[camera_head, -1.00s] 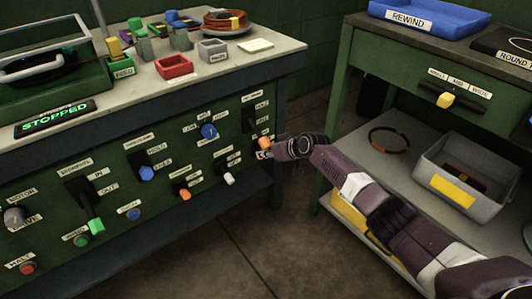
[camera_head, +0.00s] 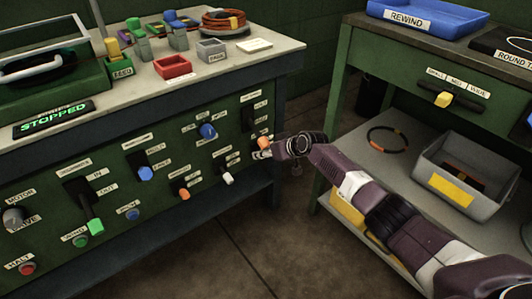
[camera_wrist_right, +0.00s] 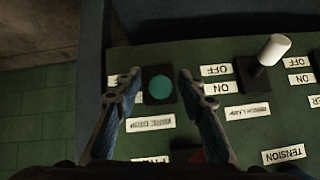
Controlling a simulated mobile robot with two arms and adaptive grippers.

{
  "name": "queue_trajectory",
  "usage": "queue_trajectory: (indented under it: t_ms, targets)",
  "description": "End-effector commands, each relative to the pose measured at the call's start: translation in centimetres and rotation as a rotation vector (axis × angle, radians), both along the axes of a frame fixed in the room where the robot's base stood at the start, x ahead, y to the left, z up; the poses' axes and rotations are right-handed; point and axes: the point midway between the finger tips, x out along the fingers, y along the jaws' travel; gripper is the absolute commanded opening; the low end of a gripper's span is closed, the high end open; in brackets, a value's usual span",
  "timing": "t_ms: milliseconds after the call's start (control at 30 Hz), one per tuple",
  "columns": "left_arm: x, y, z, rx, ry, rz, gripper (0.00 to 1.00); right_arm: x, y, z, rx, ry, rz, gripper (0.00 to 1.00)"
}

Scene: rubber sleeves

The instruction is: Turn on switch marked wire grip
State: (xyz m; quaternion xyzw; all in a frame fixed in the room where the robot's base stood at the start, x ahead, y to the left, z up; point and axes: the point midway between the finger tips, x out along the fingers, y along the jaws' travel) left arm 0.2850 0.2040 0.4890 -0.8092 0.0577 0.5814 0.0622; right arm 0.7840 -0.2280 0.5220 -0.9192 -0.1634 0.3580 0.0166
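The switch marked wire grip (camera_wrist_right: 160,88) shows in the right wrist view as a round teal cap on a dark plate. Its label, WIRE GRIP (camera_wrist_right: 150,123), appears upside down below it. Smaller labels to its left are partly covered by a finger. My right gripper (camera_wrist_right: 156,82) is open, with one finger on each side of the cap; I cannot tell whether either touches it. In the head view my right gripper (camera_head: 271,153) is at the right end of the green panel, and the teal cap cannot be made out there. My left gripper is out of view.
A white-capped toggle (camera_wrist_right: 273,50) with OFF and ON labels is close beside it. An orange handle (camera_head: 263,142) is just above my gripper in the head view. More switches line the panel (camera_head: 105,205). A grey bin (camera_head: 440,185) sits on the right-hand shelf.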

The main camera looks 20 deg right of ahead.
Motion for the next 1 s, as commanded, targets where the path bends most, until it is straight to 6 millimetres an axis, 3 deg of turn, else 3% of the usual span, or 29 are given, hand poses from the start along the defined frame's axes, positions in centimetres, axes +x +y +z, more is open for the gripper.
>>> queue_trajectory:
  t_ms: [267, 1000]
  targets:
    - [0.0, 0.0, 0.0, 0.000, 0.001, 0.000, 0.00, -1.0, -0.6, 0.9, -0.001, 0.000, 0.001, 0.36]
    - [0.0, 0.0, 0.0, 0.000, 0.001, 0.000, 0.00, -7.6, -3.5, 7.2, -0.001, 0.000, 0.001, 0.36]
